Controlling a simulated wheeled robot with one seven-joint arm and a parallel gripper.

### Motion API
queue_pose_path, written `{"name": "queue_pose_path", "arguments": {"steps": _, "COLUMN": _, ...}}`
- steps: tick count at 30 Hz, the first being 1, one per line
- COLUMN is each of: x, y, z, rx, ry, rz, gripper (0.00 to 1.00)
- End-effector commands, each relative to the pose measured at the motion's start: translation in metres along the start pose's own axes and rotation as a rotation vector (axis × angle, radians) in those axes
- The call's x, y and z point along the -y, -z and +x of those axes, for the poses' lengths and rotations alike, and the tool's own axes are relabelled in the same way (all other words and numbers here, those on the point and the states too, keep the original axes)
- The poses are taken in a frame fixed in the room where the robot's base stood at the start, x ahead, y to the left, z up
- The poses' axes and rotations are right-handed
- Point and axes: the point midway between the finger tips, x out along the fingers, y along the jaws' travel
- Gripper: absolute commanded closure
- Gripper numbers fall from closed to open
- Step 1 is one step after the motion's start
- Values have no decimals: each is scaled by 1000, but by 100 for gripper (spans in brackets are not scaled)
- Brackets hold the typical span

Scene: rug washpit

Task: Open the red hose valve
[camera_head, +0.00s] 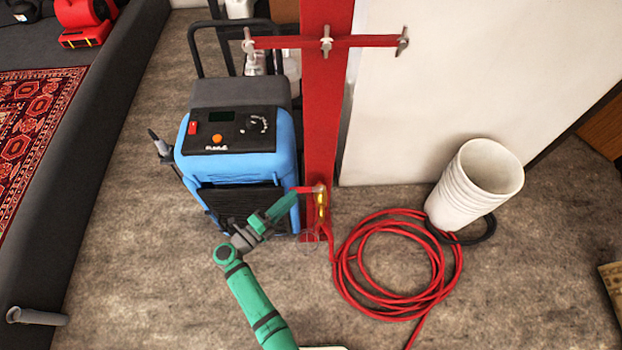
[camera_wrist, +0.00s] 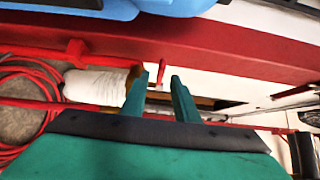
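The red hose valve has a brass body (camera_head: 321,198) low on the red post (camera_head: 322,125). Its red lever (camera_head: 303,190) sticks out to the left in the head view. In the wrist view the lever (camera_wrist: 161,72) shows upright in the gap between my fingertips. My green gripper (camera_head: 288,204) is just left of the valve, by the lever's free end. In the wrist view my gripper (camera_wrist: 159,85) has its two fingers apart with nothing held. I cannot tell whether the lever's end is between the fingers or just beyond them.
A blue machine (camera_head: 240,145) stands close to the left of the post. A red crossbar (camera_head: 370,41) crosses the post higher up.

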Motion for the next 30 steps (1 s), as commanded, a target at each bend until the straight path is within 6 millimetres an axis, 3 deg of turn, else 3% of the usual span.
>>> {"name": "queue_pose_path", "arguments": {"steps": 7, "x": 0, "y": -5, "z": 35, "rx": 14, "ry": 1, "rz": -1, "gripper": 73}}
{"name": "queue_pose_path", "arguments": {"steps": 15, "x": 0, "y": 2, "z": 84, "rx": -4, "ry": 1, "rz": -1, "gripper": 73}}
{"name": "queue_pose_path", "arguments": {"steps": 21, "x": 0, "y": 3, "z": 98, "rx": -4, "ry": 1, "rz": 0, "gripper": 73}}
{"name": "queue_pose_path", "arguments": {"steps": 30, "x": 0, "y": 3, "z": 99, "rx": -4, "ry": 1, "rz": -1, "gripper": 73}}
